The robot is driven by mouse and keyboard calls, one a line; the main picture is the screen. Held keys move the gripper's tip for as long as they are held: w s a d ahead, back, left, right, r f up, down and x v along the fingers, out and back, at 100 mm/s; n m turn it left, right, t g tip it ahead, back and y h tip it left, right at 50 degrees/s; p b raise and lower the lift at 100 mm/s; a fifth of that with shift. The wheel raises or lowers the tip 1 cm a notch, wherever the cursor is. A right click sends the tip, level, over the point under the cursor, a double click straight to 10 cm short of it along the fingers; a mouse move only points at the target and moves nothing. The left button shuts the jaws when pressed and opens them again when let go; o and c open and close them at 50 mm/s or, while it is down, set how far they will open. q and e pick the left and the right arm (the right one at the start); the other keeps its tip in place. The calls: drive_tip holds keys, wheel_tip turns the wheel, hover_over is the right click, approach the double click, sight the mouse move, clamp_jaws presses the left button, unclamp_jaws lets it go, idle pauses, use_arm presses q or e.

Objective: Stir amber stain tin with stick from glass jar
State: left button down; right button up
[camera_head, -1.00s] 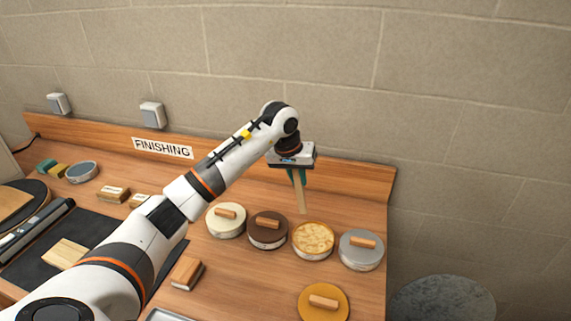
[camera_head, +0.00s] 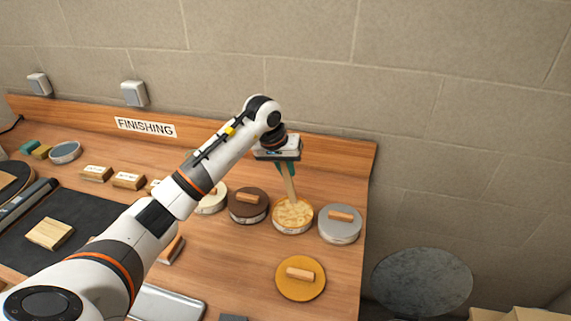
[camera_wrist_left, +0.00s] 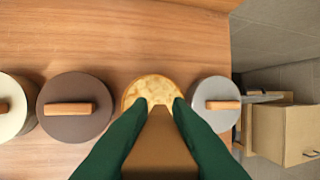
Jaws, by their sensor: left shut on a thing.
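My left gripper (camera_head: 287,168) is shut on a flat wooden stick (camera_head: 290,187), which hangs down from the green fingers, slightly tilted. The open amber stain tin (camera_head: 293,217) has a mottled golden surface, and the stick's lower end overlaps it in the head view. I cannot tell how deep the tip is. In the left wrist view the stick (camera_wrist_left: 160,145) runs between the fingers, over the amber tin (camera_wrist_left: 152,86). The amber lid (camera_head: 300,288) with a wooden handle lies on the bench in front. The glass jar and my right gripper are not seen.
A grey lidded tin (camera_head: 340,226) stands close right of the amber tin. A brown lidded tin (camera_head: 247,210) and a cream one (camera_head: 212,203) stand to its left. A metal tray (camera_head: 165,304) lies near the front. Bare bench (camera_head: 235,250) shows between.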

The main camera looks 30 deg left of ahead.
use_arm(q)
wheel_tip(320, 180, down, 2)
drive_tip(key=shift+f+b, duration=0.25)
drive_tip(key=shift+b, duration=0.3)
drive_tip(key=shift+f+b, duration=1.55)
drive_tip(key=shift+a, duration=0.1)
